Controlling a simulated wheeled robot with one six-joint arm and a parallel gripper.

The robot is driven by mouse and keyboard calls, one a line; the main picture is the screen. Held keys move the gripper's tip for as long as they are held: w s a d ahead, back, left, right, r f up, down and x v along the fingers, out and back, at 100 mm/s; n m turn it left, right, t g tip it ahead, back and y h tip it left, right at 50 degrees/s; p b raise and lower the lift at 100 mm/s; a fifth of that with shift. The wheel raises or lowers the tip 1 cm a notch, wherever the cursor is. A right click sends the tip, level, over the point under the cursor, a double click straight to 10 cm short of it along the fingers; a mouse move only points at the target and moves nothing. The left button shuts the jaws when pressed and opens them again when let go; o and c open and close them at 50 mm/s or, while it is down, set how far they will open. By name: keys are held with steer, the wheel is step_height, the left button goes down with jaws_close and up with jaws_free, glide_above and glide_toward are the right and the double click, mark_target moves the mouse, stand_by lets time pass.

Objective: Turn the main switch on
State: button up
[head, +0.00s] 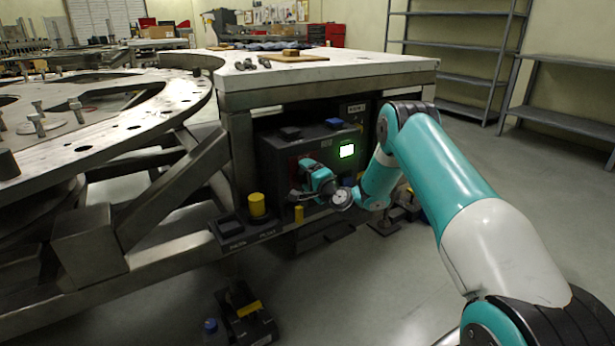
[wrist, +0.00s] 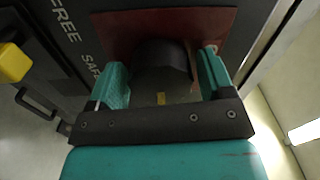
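The main switch, a black rotary knob (wrist: 163,68) with a small yellow mark, sits on a red plate (wrist: 120,25) in the wrist view. My gripper (wrist: 162,75) has its two teal fingers on either side of the knob, with narrow gaps showing. It is open around the knob, and I see no clear grip. In the head view my gripper (head: 305,182) is at the front of a dark control cabinet (head: 275,160). There the gripper hides most of the knob.
A yellow button (head: 257,205) on a dark box stands left of the cabinet; a yellow part (wrist: 14,63) shows at the wrist view's left edge. A steel worktop (head: 320,70) overhangs the cabinet. Metal frame beams (head: 175,190) lie left. Open floor is at right.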

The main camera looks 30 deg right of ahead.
steer(key=shift+o, duration=0.7)
steer(key=s+b, duration=1.6)
steer(key=s, duration=0.1)
steer(key=shift+s+d+f, duration=0.15)
steer(key=shift+s+d, duration=0.05)
steer(key=shift+d, duration=0.05)
